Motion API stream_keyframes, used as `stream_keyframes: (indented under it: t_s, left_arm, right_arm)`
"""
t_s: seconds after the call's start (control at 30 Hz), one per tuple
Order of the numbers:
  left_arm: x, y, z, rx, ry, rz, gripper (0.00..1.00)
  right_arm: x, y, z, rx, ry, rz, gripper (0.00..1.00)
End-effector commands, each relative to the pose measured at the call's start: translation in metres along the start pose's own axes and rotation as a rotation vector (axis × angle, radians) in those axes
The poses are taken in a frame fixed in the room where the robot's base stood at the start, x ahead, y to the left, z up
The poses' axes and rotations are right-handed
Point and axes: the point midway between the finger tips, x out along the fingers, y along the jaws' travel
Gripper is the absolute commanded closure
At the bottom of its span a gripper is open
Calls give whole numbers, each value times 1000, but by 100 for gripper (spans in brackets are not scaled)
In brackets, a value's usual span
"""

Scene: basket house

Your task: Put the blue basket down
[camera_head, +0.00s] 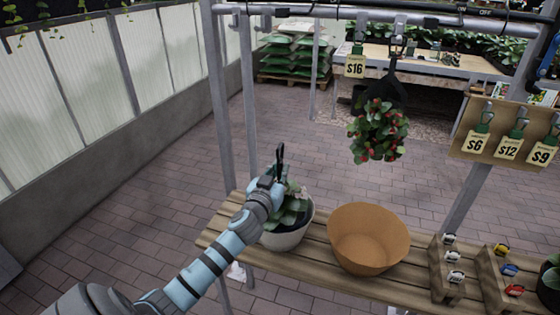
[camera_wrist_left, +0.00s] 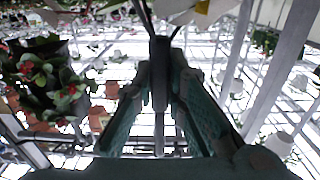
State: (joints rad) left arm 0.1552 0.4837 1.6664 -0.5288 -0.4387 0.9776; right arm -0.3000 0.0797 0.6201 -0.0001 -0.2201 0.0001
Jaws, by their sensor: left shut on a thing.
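My left gripper (camera_head: 275,178) is above the left part of the slatted wooden bench. In the left wrist view its teal fingers (camera_wrist_left: 162,100) are shut on a thin dark bar (camera_wrist_left: 160,75), which stands upright between them. A pale pot (camera_head: 287,239) with a green leafy plant (camera_head: 296,207) is just below the gripper, partly hidden by my arm. I cannot tell whether the bar is joined to this pot, or whether the pot rests on the bench. No clearly blue basket shows. My right gripper is not in view.
An empty orange-brown pot (camera_head: 368,240) stands on the bench (camera_head: 325,275), right of the pale pot. Wooden racks with small coloured items (camera_head: 497,275) are further right. A red-berried plant (camera_head: 377,132) hangs from the overhead rail. A metal post (camera_head: 222,100) rises behind the bench.

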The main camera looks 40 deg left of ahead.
Motion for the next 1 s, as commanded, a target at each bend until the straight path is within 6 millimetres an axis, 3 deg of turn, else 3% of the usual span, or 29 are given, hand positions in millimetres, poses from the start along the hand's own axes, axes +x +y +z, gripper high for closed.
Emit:
stream_keyframes:
  t_s: [0.1, 0.33, 0.37, 0.47, 0.8, 1.0]
  left_arm:
    - [0, 0, 20, 1, 3, 2, 100]
    - [0, 0, 21, 2, 5, 2, 100]
    - [0, 0, 23, 1, -1, 0, 83]
    - [0, 0, 23, 1, -1, 0, 68]
    - [-3, 0, 23, 2, -1, 0, 68]
    - [-36, 0, 24, 2, -1, 2, 68]
  right_arm:
    - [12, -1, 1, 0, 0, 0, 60]
    - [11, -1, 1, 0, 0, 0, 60]
    - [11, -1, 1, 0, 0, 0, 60]
    - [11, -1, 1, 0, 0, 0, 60]
    - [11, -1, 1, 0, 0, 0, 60]
    - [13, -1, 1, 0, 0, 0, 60]
